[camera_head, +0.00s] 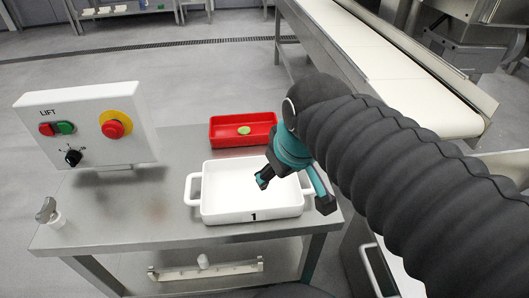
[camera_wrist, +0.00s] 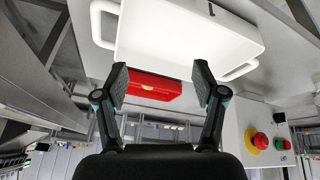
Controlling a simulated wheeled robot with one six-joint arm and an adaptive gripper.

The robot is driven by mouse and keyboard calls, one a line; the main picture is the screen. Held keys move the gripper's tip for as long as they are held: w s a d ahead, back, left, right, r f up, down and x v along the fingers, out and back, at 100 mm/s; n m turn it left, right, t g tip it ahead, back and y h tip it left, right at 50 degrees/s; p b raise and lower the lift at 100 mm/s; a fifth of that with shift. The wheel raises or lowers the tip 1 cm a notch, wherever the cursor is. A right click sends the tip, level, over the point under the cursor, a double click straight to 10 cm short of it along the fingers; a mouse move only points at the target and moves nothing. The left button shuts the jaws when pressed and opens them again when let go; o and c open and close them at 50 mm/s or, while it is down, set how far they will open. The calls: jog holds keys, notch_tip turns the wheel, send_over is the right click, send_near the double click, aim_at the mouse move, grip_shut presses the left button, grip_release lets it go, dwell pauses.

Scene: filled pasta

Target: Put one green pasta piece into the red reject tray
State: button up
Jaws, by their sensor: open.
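A green pasta piece (camera_head: 244,130) lies inside the red reject tray (camera_head: 228,141), near its middle, at the back of the steel table. In the wrist view the red tray (camera_wrist: 172,92) shows beyond my fingers, with a small green patch (camera_wrist: 149,87) on it. My gripper (camera_head: 294,190) is open, with its fingers apart over the right part of the white dish marked 1 (camera_head: 252,216).
A lift control box (camera_head: 88,128) with a red emergency button stands on the left of the steel table (camera_head: 130,215). A small valve-like fitting (camera_head: 48,211) is at the left front edge. A conveyor (camera_head: 400,75) runs behind on the right. The table left of the dish is clear.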

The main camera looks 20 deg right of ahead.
jog(key=shift+s+a+f+m+t, duration=0.1)
jog(key=shift+s+f+m+t, duration=0.2)
jog(key=shift+s+f+m, duration=0.95)
jog(key=shift+s+r, duration=0.15)
jog(key=shift+c, duration=0.3)
